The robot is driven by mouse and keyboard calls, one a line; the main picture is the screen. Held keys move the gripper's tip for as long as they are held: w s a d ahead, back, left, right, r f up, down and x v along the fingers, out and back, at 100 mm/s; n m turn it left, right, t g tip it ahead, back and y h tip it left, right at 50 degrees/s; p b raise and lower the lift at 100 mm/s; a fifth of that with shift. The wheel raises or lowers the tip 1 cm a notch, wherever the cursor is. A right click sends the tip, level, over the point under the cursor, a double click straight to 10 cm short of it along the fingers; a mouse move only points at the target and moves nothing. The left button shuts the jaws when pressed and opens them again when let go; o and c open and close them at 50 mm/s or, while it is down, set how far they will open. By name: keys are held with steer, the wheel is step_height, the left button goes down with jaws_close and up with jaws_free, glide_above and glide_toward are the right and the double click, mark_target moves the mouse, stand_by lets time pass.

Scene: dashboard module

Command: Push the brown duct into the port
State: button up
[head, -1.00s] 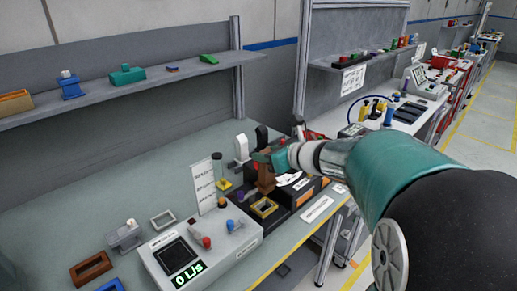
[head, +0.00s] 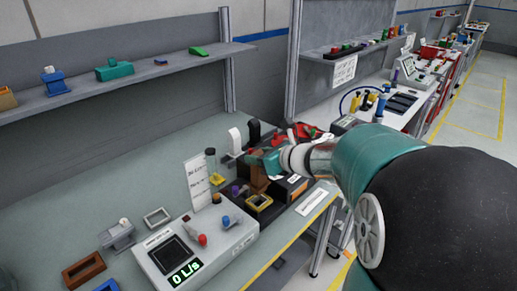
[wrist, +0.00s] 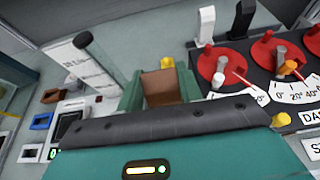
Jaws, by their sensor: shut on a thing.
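The brown duct (head: 259,181) is held upright, just behind the yellow-rimmed port (head: 259,202) on the black dashboard module in the head view. My gripper (head: 262,161) is shut on the duct's upper part. In the wrist view, the brown duct (wrist: 162,87) shows between the two green fingers of my gripper (wrist: 160,82). The duct's lower end is partly hidden, and I cannot tell whether it touches the module. The port's opening is not clearly visible in the wrist view.
A grey console (head: 195,250) reading 0 L/s stands at the front left. Red dials (wrist: 222,65) and upright levers (wrist: 243,18) lie to the right in the wrist view. A shelf (head: 150,80) runs behind.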

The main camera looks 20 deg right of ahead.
mark_target(259, 173)
steer(key=shift+f, duration=3.25)
steer(key=o, duration=1.3)
steer(key=v, duration=1.3)
steer(key=shift+s+d+r, duration=0.15)
steer(key=shift+s, duration=0.2)
